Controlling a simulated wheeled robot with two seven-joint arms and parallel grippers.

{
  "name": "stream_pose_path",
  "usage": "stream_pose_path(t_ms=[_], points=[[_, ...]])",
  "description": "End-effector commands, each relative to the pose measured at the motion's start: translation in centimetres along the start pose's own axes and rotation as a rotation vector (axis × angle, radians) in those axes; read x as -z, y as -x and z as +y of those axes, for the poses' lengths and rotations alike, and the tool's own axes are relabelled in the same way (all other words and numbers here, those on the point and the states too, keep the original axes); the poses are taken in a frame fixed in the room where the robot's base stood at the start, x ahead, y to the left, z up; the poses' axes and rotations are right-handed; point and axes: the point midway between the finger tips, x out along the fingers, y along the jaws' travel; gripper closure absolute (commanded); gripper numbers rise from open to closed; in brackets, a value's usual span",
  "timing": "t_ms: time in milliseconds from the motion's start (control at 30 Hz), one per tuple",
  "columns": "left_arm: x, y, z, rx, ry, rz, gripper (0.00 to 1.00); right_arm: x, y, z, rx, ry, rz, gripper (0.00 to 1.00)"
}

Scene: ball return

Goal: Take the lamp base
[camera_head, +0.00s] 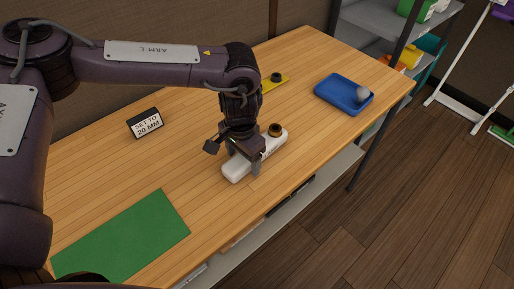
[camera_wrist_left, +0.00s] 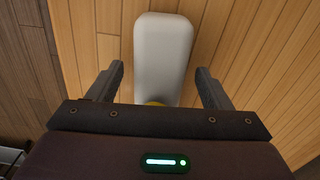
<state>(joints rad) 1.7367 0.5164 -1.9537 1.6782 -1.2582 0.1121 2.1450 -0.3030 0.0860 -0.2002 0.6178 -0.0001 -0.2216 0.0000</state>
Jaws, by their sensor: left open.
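The lamp base (camera_head: 238,170) is a long white rounded block lying on the wooden table, with a dark brown round socket at its far right end. My left gripper (camera_head: 244,161) is over its middle, pointing down, with the fingers apart. In the left wrist view the lamp base (camera_wrist_left: 163,50) runs between the two open fingers of the left gripper (camera_wrist_left: 159,85), with a gap on each side. A bit of yellow shows at its lower end there; the rest is hidden by the gripper body. My right gripper is not in view.
A blue tray (camera_head: 327,97) with a grey ball (camera_head: 362,93) is at the right end of the table. A yellow piece (camera_head: 273,84) with a dark ring lies behind my arm. A "SET TO 20 MM" sign (camera_head: 146,124) and a green mat (camera_head: 125,240) are left. Shelves (camera_head: 375,47) stand beyond.

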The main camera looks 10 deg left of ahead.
Motion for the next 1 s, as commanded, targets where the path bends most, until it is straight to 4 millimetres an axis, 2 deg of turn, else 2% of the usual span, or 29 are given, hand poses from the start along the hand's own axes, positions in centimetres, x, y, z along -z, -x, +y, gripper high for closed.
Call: stream_pose_path(t_ms=[100,233,500,600,867,1000], points=[[0.0,-0.2,0.0,0.001,0.0,0.0,0.27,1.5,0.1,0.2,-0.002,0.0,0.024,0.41],[0.0,-0.2,0.0,0.0,0.0,0.0,0.27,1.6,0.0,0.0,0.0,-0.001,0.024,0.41],[0.0,-0.2,0.0,0.0,0.0,0.0,0.63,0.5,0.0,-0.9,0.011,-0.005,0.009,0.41],[0.0,-0.1,0.0,0.0,0.0,0.001,0.73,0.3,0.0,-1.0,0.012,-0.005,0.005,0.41],[0.1,0.0,0.0,0.0,0.0,0.002,0.73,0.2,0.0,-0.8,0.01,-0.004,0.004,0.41],[0.1,0.9,0.0,0.0,-0.001,0.004,0.73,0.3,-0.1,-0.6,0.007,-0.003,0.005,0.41]])
